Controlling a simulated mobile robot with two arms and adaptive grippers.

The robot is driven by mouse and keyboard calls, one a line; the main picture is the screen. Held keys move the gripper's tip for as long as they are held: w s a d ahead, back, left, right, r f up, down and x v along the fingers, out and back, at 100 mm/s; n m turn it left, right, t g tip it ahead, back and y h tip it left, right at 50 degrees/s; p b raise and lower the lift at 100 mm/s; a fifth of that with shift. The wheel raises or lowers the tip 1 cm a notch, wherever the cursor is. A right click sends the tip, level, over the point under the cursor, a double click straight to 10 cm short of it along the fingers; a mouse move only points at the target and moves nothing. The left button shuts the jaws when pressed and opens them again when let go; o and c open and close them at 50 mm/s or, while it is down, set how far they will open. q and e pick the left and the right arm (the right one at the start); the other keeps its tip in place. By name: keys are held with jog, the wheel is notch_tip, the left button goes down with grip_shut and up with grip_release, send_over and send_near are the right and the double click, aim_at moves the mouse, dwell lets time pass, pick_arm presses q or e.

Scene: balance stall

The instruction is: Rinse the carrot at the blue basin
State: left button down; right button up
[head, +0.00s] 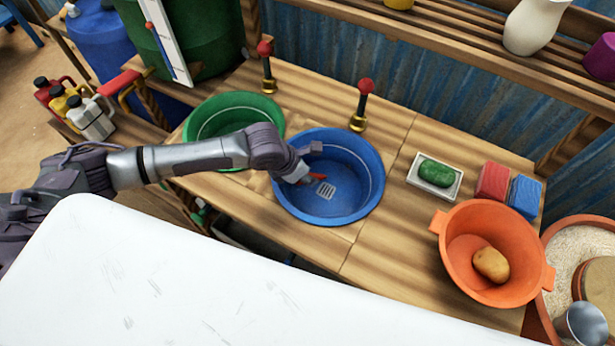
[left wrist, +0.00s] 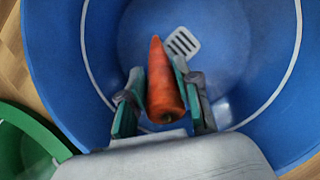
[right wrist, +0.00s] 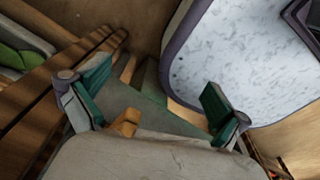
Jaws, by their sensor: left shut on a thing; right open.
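The blue basin (head: 362,207) stands in the wooden counter, with a pale drain grate (head: 326,190) on its floor. My left gripper (head: 303,178) reaches down into the basin from the left. It is shut on the orange carrot (left wrist: 164,85), whose tip points toward the grate in the left wrist view. The basin's blue wall (left wrist: 70,50) surrounds the gripper in the left wrist view. My right gripper (right wrist: 150,105) is open and empty in the right wrist view, away from the basin.
A green basin (head: 232,105) is left of the blue one. Red-knobbed taps (head: 365,88) stand behind. A soap dish (head: 420,184), a red sponge (head: 493,182), a blue sponge (head: 525,196) and an orange colander (head: 452,255) with a potato (head: 491,264) are at right.

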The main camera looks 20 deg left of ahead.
pick_arm(q)
jog(key=shift+r, duration=0.1)
dwell(0.4)
notch_tip(320, 180, up, 16)
jog(key=p, duration=1.5)
jog(key=shift+p, duration=0.3)
dwell(1.7)
notch_tip(320, 180, up, 4)
jog(key=p, duration=0.4)
dwell(0.4)
notch_tip(320, 180, down, 9)
jog(key=b, duration=0.8)
jog(key=shift+r, duration=0.15)
jog(key=shift+s, duration=0.1)
